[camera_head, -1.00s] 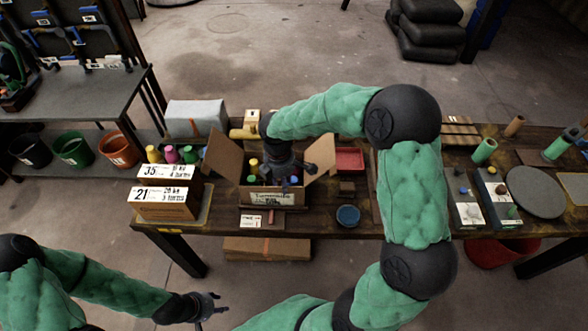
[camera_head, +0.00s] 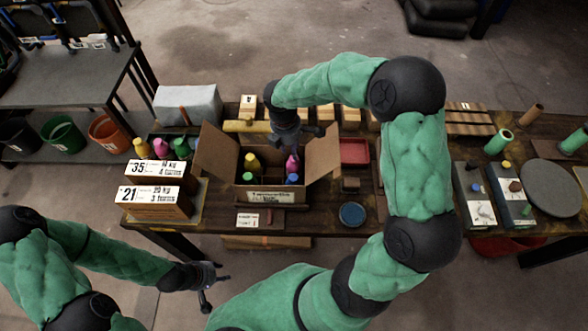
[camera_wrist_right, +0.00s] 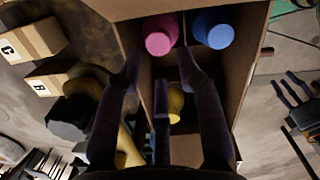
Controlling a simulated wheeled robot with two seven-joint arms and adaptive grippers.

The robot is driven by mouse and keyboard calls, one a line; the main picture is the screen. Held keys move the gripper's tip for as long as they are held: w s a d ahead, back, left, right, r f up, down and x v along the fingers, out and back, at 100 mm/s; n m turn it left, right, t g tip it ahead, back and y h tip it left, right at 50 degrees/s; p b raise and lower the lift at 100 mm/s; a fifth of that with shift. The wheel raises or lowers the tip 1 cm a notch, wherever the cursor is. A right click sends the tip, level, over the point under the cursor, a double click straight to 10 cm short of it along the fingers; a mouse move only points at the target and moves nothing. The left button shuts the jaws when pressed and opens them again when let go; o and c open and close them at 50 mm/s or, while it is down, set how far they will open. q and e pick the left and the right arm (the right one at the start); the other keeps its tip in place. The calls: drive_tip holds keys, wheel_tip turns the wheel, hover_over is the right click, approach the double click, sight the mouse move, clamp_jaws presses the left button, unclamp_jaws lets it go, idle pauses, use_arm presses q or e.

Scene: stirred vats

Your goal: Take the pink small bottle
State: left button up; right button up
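A pink small bottle (camera_head: 292,165) stands in the open cardboard box (camera_head: 268,196), at the right of its inside. It also shows in the right wrist view (camera_wrist_right: 160,36), beside a blue-capped bottle (camera_wrist_right: 214,28). Another pink bottle (camera_head: 161,147) stands outside the box, in the row at the left. My right gripper (camera_head: 296,136) is over the back of the box, empty, its fingers spread apart; in the right wrist view its fingertips (camera_wrist_right: 158,62) point toward the pink bottle without touching it. My left gripper (camera_head: 212,290) is open and empty in front of the table.
A yellow bottle (camera_head: 252,162) is also in the box. The box's flaps (camera_head: 216,155) stand open at both sides. Number-marked cartons (camera_head: 157,201) are at the left. A red tray (camera_head: 355,151) and a blue round dish (camera_head: 352,214) lie right of the box.

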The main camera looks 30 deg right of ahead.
sight(294, 167)
drive_tip(key=shift+d+f+b, duration=0.25)
drive_tip(key=shift+f+b, duration=0.25)
drive_tip(key=shift+f, duration=0.85)
drive_tip(key=shift+d+f+b, duration=0.2)
drive_tip(key=shift+f+b, duration=0.3)
drive_tip(key=shift+f, duration=0.85)
drive_tip(key=shift+r, duration=0.1)
clamp_jaws()
